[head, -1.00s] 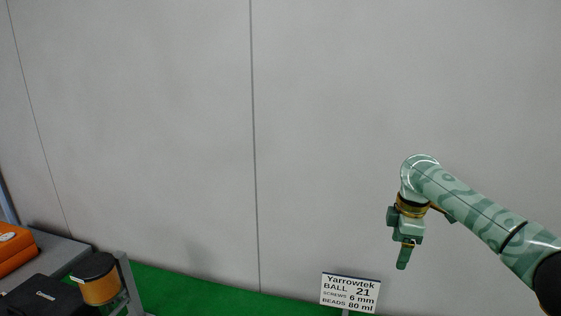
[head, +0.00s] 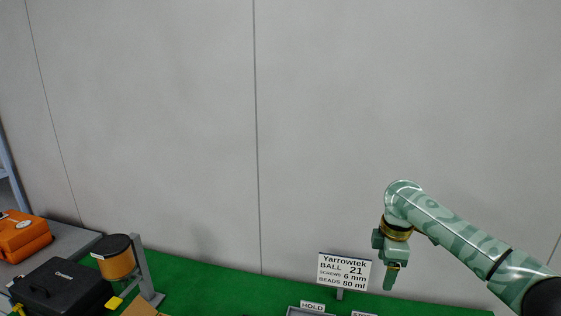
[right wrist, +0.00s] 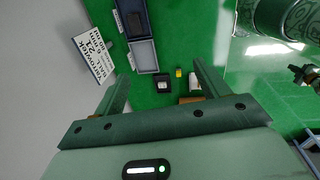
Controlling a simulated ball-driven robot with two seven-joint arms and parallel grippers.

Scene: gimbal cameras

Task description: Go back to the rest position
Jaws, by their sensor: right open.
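My right gripper (head: 390,278) hangs pointing down at the right of the head view, in front of the grey wall and above the green surface. In the right wrist view the two fingers of my right gripper (right wrist: 165,88) stand wide apart with nothing between them. My left gripper does not show in the head view.
A sign (head: 344,271) stands on the green mat (head: 215,288), below and left of my right gripper. An orange case (head: 22,238), a black case (head: 62,287) and an amber-and-black container (head: 116,262) are at the left. A grey tray (right wrist: 143,56) lies below my right gripper.

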